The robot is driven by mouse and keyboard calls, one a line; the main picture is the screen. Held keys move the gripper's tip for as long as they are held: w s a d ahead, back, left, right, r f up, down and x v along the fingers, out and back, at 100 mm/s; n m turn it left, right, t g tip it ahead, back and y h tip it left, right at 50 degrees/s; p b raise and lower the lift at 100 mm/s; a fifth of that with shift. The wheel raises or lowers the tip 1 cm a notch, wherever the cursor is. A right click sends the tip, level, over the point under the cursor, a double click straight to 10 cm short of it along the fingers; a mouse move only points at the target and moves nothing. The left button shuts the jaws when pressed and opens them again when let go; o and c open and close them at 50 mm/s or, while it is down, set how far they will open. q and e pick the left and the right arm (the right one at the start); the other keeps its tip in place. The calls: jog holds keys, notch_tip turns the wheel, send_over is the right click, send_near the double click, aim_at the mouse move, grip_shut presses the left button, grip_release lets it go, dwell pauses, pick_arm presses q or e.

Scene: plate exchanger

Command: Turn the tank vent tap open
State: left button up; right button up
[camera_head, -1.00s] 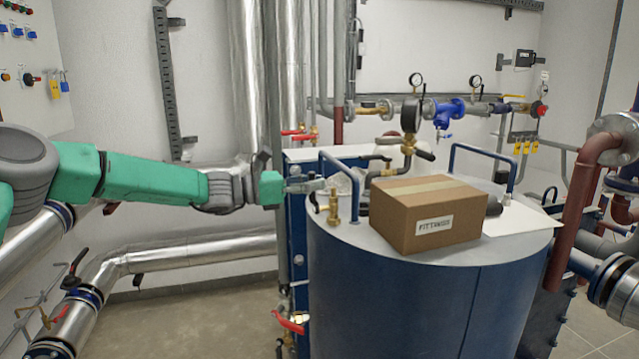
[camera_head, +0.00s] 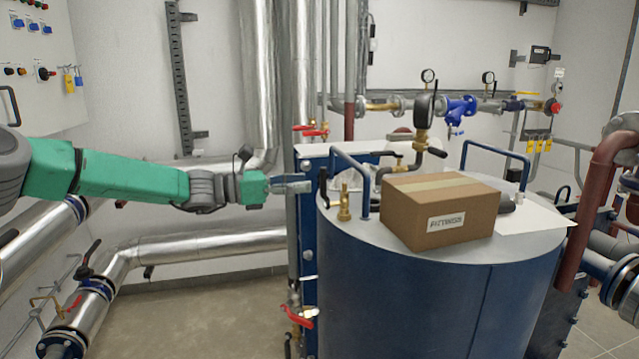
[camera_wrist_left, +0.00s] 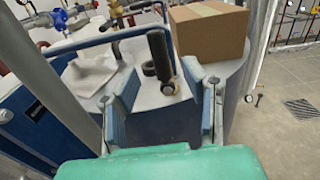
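The tank vent tap is a small brass fitting (camera_head: 344,204) standing upright near the left rim of the blue tank's grey top (camera_head: 372,232). Its black lever (camera_head: 323,186) stands up on the tap's left side. In the left wrist view the black lever (camera_wrist_left: 160,54) rises beyond the fingers, with brass at its base (camera_wrist_left: 170,88). My right gripper is not in view.
A cardboard box (camera_head: 440,228) sits on the tank top right of the tap. A blue handle bar (camera_head: 365,185) stands just behind the tap. A pressure gauge (camera_head: 424,110) rises behind the box. A vertical pipe and red-handled valve (camera_head: 298,316) are below my left gripper.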

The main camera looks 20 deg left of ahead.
pick_arm(q)
jog(key=w+a+v, duration=0.1)
jog(key=v, duration=0.7)
jog(key=s+d+f+m+g+y+b, duration=0.25)
jog(key=s+d+f, duration=0.3)
jog(key=f, duration=0.75)
jog(key=s+d+f+m+g+y+b, duration=0.1)
jog(key=s+d+f+m+g+y, duration=0.4)
jog(key=f, duration=0.7)
jog(key=s+d+f+m+g+b, duration=0.15)
jog(key=s+d+f, duration=0.35)
jog(key=f, duration=0.8)
jog(key=s+a+f+m+y+b, duration=0.2)
jog(key=s+f+m, duration=0.3)
jog(key=s, duration=0.5)
jog(key=s+a+f+m+y+b, duration=0.3)
jog(key=s+f+m, duration=0.3)
jog(key=s, duration=0.3)
jog(key=s+a+f+m+y+b, duration=0.2)
jog(key=s+f+m, duration=0.3)
jog(key=s, duration=0.5)
jog(key=shift+s+a+f+m+b, duration=0.25)
jog(key=shift+s+a+m+b, duration=0.1)
jog(key=shift+a, duration=0.35)
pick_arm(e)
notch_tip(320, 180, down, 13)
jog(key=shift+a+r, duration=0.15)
